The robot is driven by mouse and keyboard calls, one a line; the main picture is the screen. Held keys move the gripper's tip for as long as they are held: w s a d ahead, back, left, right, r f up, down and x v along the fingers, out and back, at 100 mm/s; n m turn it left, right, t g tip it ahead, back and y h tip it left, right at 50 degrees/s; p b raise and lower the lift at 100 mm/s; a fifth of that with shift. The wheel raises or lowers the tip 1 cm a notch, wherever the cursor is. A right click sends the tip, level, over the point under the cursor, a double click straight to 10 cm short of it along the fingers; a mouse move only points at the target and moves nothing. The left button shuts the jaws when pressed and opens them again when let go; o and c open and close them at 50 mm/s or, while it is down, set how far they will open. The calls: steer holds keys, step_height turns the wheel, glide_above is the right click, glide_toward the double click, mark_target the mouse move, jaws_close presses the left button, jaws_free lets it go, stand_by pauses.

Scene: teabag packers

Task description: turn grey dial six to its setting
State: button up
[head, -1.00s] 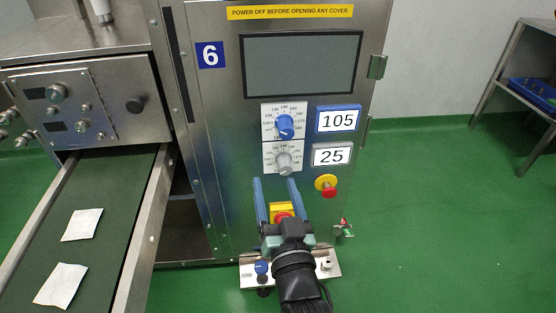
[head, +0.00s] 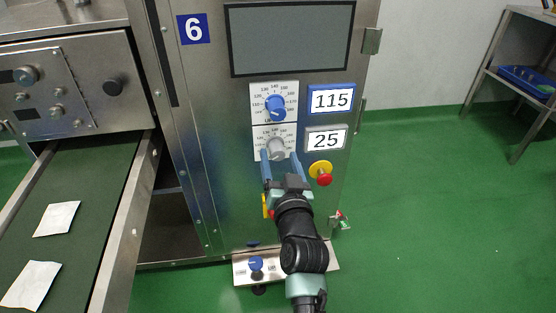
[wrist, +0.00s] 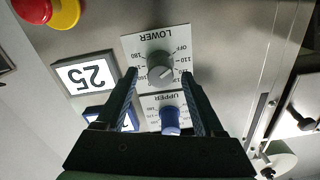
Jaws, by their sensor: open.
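The grey dial (head: 277,149) sits on the lower white scale plate of the machine marked 6 (head: 193,29). In the wrist view the grey dial (wrist: 160,68) shows upside down under the word LOWER, with a pale mark on its face. My gripper (head: 280,157) is open, its two blue fingers reaching up on either side of the dial. In the wrist view the fingertips (wrist: 160,74) flank it with gaps; contact cannot be told. The grey-framed display (head: 326,140) beside it reads 25. The dial's exact pointing is too small to read.
A blue dial (head: 275,107) sits just above, beside a blue-framed display (head: 331,99) reading 115. A red and yellow stop button (head: 322,173) is close on the right. A conveyor (head: 95,190) with white packets runs at left. Green floor is clear at right.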

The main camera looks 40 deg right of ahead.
steer(key=shift+b+x, duration=0.3)
steer(key=shift+x, duration=0.85)
jaws_close()
